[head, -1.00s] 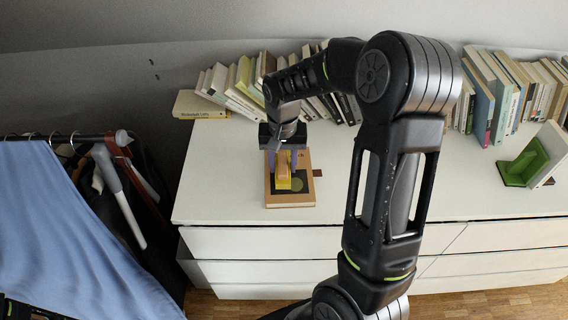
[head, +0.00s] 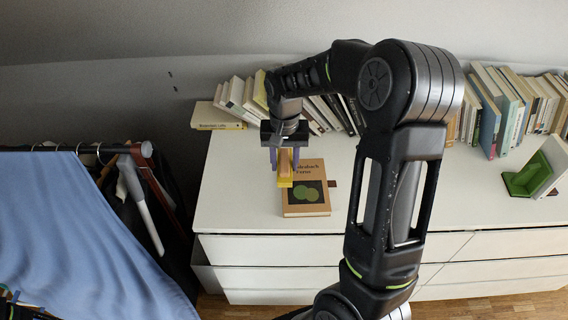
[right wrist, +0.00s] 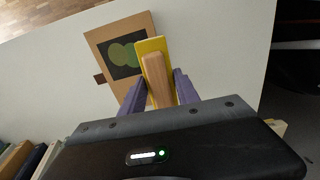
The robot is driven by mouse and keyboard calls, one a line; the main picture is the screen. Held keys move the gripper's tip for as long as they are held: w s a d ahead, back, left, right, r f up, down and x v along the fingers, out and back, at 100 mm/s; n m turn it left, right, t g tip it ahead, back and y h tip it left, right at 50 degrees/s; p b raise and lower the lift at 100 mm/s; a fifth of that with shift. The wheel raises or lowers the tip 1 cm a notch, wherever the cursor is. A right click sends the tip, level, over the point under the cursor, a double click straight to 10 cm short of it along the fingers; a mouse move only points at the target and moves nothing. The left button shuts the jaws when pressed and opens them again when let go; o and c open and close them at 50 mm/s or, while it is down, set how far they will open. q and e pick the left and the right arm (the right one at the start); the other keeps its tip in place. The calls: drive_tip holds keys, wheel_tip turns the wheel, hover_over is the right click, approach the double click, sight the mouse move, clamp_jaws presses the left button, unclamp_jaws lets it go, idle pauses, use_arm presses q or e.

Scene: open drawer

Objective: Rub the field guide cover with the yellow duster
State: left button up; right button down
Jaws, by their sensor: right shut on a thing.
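The field guide (head: 309,174) lies flat on the white dresser top. Its tan cover has a dark square with green circles, and the cover also shows in the right wrist view (right wrist: 103,38). My right gripper (head: 285,165) is shut on the wooden handle of the yellow duster (head: 285,183). In the right wrist view the duster's wooden handle (right wrist: 157,80) sits between the purple fingers (right wrist: 161,92). The duster is at the left edge of the book in the head view; whether it touches the cover I cannot tell. My left gripper is not in view.
A row of books (head: 330,112) lines the back of the dresser (head: 430,192), with a book lying flat (head: 215,117) at its left end. A green bookend (head: 527,177) stands at the right. A blue cloth (head: 75,235) hangs on a clothes rail at the left. The dresser top right of my arm is largely clear.

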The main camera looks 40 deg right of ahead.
drive_tip(key=shift+r+p, duration=0.7)
drive_tip(key=shift+r, duration=0.6)
